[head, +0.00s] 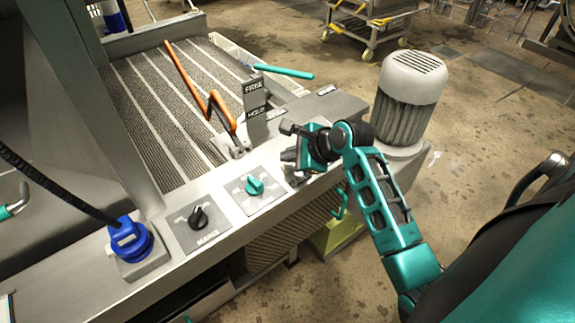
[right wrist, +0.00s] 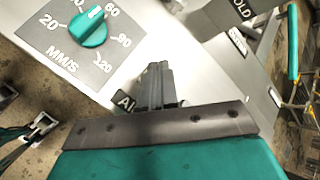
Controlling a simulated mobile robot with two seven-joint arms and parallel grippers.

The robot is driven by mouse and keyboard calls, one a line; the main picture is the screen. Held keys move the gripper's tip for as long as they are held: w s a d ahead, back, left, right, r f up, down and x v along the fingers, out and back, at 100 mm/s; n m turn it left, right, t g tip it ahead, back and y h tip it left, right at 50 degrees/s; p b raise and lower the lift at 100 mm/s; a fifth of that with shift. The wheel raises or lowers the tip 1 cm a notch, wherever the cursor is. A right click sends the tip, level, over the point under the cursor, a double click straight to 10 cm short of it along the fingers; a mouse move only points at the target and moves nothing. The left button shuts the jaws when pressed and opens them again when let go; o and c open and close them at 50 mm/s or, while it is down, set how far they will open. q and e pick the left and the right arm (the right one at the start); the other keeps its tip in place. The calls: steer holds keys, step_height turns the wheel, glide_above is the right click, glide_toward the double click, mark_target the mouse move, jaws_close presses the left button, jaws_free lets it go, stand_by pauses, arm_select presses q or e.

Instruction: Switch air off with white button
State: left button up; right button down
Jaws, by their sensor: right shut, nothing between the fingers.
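The white button itself does not show; my right gripper or the dark parts around it hide it. In the right wrist view a dark label with the letters "AI" (right wrist: 125,103), partly covered, sits on the panel edge just beside the closed fingers. My right gripper (right wrist: 154,76) is shut and empty, its fingers over the panel beside that label. In the head view the right gripper (head: 291,156) is at the panel's right end, right of the teal knob (head: 254,186). I cannot tell whether the fingertips touch anything. My left gripper is not in view.
A black knob (head: 198,217) and a blue plug (head: 130,240) are further left on the panel. An orange-handled lever (head: 222,108) stands behind, beside the FREE/HOLD plate (head: 254,98). A grey motor (head: 408,95) stands to the right. A ribbed conveyor (head: 150,100) lies behind the panel.

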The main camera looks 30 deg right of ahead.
mark_target(290, 169)
stand_by(0.5)
steer(key=shift+f+p, duration=0.4)
steer(key=shift+f, duration=0.05)
steer(key=shift+f, duration=0.55)
stand_by(0.8)
steer(key=shift+r, duration=0.95)
steer(key=shift+r, duration=0.1)
steer(key=shift+r, duration=2.45)
